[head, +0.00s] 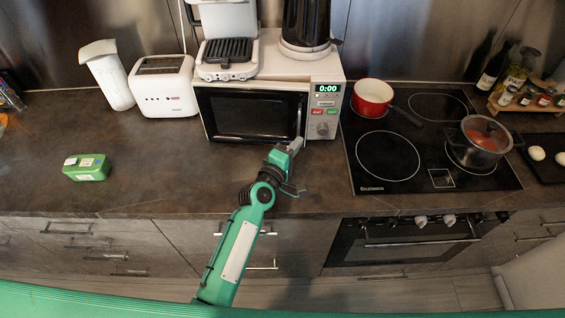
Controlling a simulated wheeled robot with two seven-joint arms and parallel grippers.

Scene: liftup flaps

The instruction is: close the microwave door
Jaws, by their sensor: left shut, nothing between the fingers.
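The white microwave stands on the dark counter at the back, with its control panel (325,112) and a display reading 0:00 on the right. Its dark-windowed door (245,112) appears flush with the front, or very nearly so; I cannot tell whether a small gap is left. The door handle (299,115) runs upright at the door's right edge. My left gripper (294,146) is shut and empty, just below and in front of the lower end of the handle. I cannot tell whether it touches the door. My right gripper is not in view.
A hob (420,172) with a red pan (372,97) and a pot (478,143) lies right. A green box (87,168) sits left.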

